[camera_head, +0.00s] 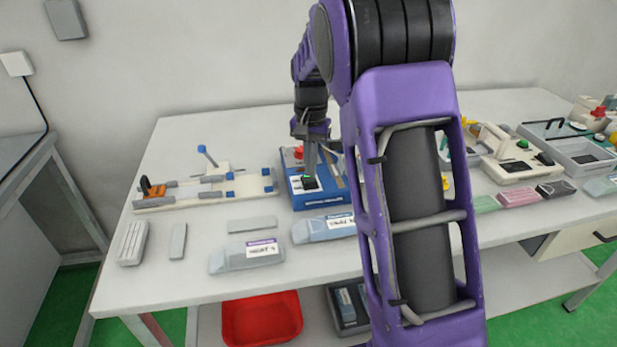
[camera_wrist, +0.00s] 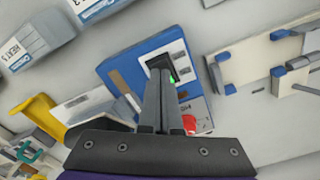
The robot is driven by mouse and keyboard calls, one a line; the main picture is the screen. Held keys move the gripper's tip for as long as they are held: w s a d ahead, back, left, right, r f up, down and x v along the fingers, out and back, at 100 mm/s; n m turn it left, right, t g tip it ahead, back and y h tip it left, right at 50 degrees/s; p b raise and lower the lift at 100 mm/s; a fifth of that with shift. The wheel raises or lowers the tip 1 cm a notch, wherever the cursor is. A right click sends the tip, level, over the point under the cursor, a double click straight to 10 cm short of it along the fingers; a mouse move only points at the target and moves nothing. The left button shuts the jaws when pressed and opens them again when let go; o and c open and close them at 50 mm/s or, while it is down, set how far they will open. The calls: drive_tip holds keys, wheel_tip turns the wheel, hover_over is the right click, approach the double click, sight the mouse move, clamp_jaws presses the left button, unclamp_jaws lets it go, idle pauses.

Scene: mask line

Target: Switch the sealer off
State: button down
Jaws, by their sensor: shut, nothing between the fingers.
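A blue box-shaped machine (camera_head: 322,201), which I take to be the sealer, stands on the white table; its front lettering is too small to read. In the wrist view the blue machine (camera_wrist: 120,77) has a pale panel with a black switch (camera_wrist: 178,66) and a small green light (camera_wrist: 172,79). In the head view my gripper (camera_head: 309,173) points down at the panel; contact cannot be told.
A white jig with blue clamps (camera_head: 205,188) lies left of the machine. Labelled grey packs (camera_head: 247,256) lie in front. A cream machine (camera_head: 517,158) and a grey tray (camera_head: 570,148) stand at the right. A red bin (camera_head: 262,318) is below the tabletop.

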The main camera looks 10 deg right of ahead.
sight(310, 180)
drive_tip(key=shift+f+b, duration=0.45)
drive_tip(key=shift+f, duration=0.45)
idle(0.3)
wheel_tip(310, 180, up, 7)
drive_tip(key=p, duration=0.6)
idle(0.5)
